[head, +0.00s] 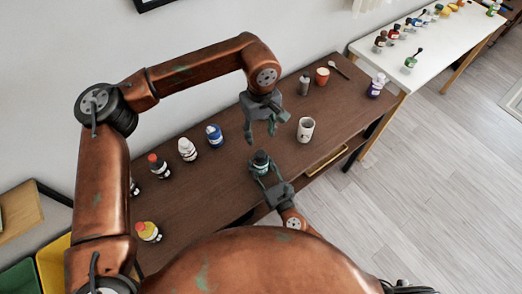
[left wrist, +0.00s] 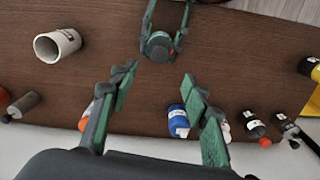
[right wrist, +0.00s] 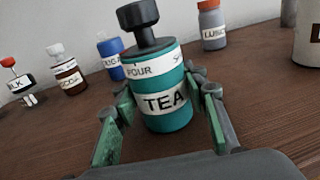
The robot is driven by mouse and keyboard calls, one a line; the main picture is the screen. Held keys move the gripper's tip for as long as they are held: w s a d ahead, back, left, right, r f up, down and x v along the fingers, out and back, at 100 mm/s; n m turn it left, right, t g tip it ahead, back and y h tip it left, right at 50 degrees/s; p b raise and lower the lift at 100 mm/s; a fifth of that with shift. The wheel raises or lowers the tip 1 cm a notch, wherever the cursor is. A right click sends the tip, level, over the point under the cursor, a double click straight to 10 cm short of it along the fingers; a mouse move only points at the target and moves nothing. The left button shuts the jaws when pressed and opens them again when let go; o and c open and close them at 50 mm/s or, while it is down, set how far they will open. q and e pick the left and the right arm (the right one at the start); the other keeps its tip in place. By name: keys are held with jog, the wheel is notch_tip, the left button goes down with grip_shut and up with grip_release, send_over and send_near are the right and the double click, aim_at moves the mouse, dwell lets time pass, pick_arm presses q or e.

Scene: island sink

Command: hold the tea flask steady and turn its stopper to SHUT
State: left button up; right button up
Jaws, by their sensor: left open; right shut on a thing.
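The tea flask (right wrist: 165,118) is a teal cylinder with a TEA label and a black stopper (right wrist: 145,22). It stands upright on the brown table. A white band below the stopper reads POUR, with a partly visible mark at its right; the stopper's setting is not clear. My right gripper (head: 263,171) is shut on the flask's body from the near side. My left gripper (head: 262,138) is open and empty, above the flask and apart from it, pointing down. In the left wrist view the flask (left wrist: 157,50) shows beyond the open fingers.
A white mug (head: 306,129) stands right of the flask.

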aim_at(261, 153)
pick_arm(q)
notch_tip(261, 153, down, 11)
jog(key=shift+r, duration=0.1)
dwell(0.4)
jog(key=c, duration=1.2)
